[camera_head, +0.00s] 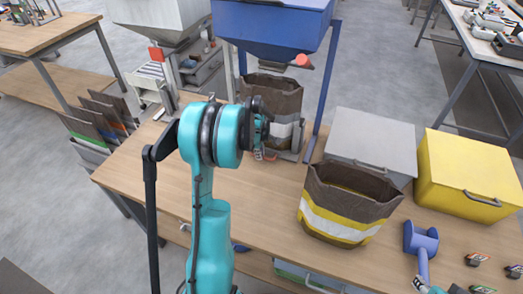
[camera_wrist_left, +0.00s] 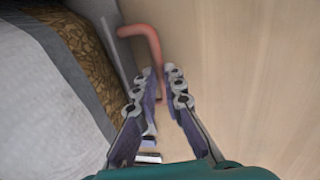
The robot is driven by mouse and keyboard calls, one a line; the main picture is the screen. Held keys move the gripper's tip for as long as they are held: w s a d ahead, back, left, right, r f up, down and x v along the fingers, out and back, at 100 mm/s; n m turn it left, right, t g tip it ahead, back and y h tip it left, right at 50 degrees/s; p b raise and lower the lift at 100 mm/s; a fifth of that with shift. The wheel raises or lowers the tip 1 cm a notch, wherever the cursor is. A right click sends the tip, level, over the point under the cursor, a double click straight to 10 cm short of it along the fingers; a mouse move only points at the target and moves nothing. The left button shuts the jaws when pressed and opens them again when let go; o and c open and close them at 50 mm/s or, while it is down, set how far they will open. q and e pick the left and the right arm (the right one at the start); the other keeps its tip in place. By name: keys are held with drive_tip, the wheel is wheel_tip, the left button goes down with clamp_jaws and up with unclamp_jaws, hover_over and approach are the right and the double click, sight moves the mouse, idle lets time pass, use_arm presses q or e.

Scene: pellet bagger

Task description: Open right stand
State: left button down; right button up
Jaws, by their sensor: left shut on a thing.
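The right stand (camera_head: 297,138) is a grey frame on the wooden table under the blue hopper. A dark brown bag with a pale band (camera_head: 288,103) stands in it, and my left arm covers part of both. My left gripper (camera_head: 262,138) is at the stand's front left, partly hidden behind its own wrist. In the left wrist view, a bent red lever (camera_wrist_left: 150,42) runs from the grey stand edge down between the fingers of my left gripper (camera_wrist_left: 160,80). The fingers are closed on the lever. The bag's patterned side (camera_wrist_left: 75,45) is just left of them.
An open brown, white and yellow bag (camera_head: 345,205) stands right of the stand. Behind it are a grey box (camera_head: 372,140) and a yellow box (camera_head: 468,175). A blue scoop (camera_head: 421,240) and several small items lie front right. The table left of my arm is clear.

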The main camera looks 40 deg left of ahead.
use_arm(q)
drive_tip(key=s+d, duration=0.2)
drive_tip(key=s, duration=0.5)
drive_tip(key=s+d, duration=0.3)
drive_tip(key=s, duration=0.5)
drive_tip(key=s+d, duration=0.2)
drive_tip(key=s, duration=0.6)
drive_tip(key=shift+d, duration=0.2)
drive_tip(key=shift+s, duration=0.1)
drive_tip(key=c, duration=1.6)
unclamp_jaws()
wheel_tip(320, 180, up, 12)
drive_tip(key=s, duration=0.2)
drive_tip(key=shift+d, duration=0.3)
drive_tip(key=shift+f, duration=0.15)
